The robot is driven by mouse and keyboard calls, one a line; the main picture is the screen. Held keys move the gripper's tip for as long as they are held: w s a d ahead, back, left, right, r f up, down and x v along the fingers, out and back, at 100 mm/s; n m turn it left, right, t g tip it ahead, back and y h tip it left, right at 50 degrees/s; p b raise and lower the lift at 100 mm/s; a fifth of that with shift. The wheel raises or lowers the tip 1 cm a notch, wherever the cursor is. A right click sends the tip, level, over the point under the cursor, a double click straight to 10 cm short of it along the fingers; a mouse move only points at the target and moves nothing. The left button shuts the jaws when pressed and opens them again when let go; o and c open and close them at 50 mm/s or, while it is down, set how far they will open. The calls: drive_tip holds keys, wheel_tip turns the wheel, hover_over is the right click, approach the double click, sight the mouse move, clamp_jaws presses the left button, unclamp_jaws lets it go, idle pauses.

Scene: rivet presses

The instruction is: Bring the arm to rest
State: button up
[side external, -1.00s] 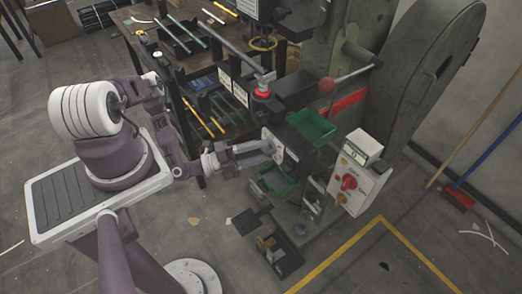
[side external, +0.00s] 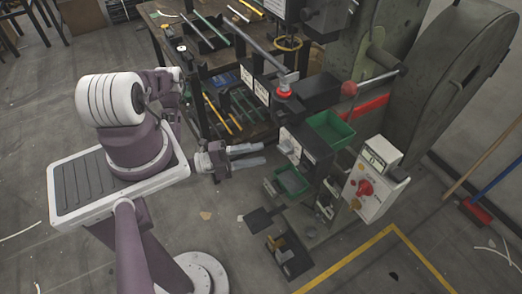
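My gripper (side external: 264,154) is in the middle of the side external view, left of the rivet press (side external: 312,150). Its two grey fingers point right toward the press front and are apart, with nothing visible between them. A gap of floor shows between the fingertips and the press. My arm is folded close to its base, partly hidden behind the white-ringed shoulder.
Green trays (side external: 330,130) and a control box (side external: 368,185) with a red knob are on the press. A workbench (side external: 172,45) with rods and tools stands behind my arm. A broom (side external: 478,208) is at right.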

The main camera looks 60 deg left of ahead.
drive_tip(key=w+d+r+m+g+h, duration=0.15)
drive_tip(key=r+m+g+h, duration=0.25)
drive_tip(key=r+m+g, duration=0.65)
drive_tip(key=w+d+r+m+g+h, duration=0.1)
drive_tip(key=d+r+m+g+h, duration=0.15)
drive_tip(key=r+m+g, duration=0.75)
drive_tip(key=s+r+m+t+y, duration=0.25)
drive_tip(key=r+m+y, duration=0.35)
drive_tip(key=m, duration=0.5)
drive_tip(key=s+r+m+t+y, duration=0.25)
drive_tip(key=r+m+y, duration=0.25)
drive_tip(key=r+m, duration=0.45)
drive_tip(key=s+d+r+m+t+y, duration=0.3)
drive_tip(key=s+d+m, duration=0.1)
drive_tip(key=s+m, duration=0.6)
drive_tip(key=shift+m, duration=0.6)
drive_tip(key=shift+d+t, duration=0.1)
drive_tip(key=shift+t, duration=0.15)
